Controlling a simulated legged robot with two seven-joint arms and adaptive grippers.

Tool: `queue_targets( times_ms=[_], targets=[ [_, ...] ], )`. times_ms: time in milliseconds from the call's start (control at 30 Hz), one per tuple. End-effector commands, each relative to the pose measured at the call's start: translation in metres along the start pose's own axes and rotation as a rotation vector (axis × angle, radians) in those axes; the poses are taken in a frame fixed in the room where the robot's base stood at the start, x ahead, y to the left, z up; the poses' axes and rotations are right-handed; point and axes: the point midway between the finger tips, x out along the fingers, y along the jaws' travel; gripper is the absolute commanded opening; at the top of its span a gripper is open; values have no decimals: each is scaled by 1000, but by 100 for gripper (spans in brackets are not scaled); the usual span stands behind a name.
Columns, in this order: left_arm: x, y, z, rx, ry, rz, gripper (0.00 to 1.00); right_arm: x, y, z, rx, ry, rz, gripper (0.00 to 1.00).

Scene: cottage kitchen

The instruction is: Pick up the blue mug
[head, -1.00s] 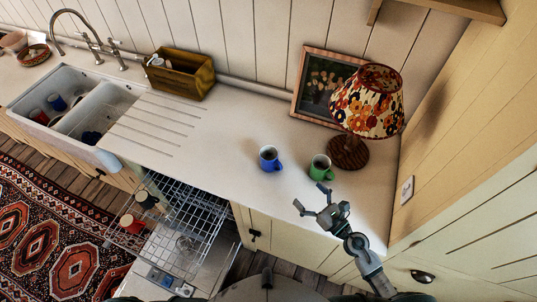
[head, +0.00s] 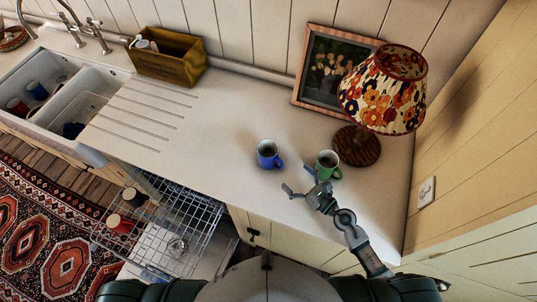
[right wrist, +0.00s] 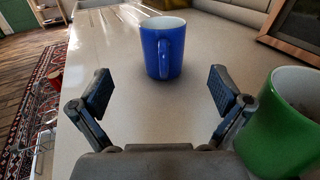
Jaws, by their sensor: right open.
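The blue mug (head: 268,154) stands upright on the white counter (head: 225,130), its handle toward the lower right in the head view. In the right wrist view the blue mug (right wrist: 163,48) is ahead, centred between the fingers, with its handle facing me. My right gripper (head: 300,182) is open and empty just short of the mug; its spread fingers (right wrist: 162,92) also show in the right wrist view. A green mug (head: 327,164) stands right beside the right gripper; it also shows close at the right in the wrist view (right wrist: 285,125). My left gripper is not in view.
A floral lamp (head: 385,95) and a framed picture (head: 332,68) stand behind the green mug. A wooden box (head: 167,62) is at the back. An open dishwasher rack (head: 165,228) lies below the counter's front. The counter left of the blue mug is clear.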

Motion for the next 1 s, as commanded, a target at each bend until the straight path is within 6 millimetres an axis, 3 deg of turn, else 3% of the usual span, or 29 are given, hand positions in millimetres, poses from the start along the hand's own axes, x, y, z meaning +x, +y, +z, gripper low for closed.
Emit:
queue_targets(
  times_ms=[100,300,567,800,1000],
  targets=[
    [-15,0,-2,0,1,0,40,31,0,6,1,-4,-1,100],
    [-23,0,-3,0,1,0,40,71,0,3,2,-2,1,100],
    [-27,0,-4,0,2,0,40,93,-1,3,2,-1,0,100],
    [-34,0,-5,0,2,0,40,130,-5,7,2,-1,0,100],
    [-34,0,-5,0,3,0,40,138,-4,6,1,1,1,100]
  ],
)
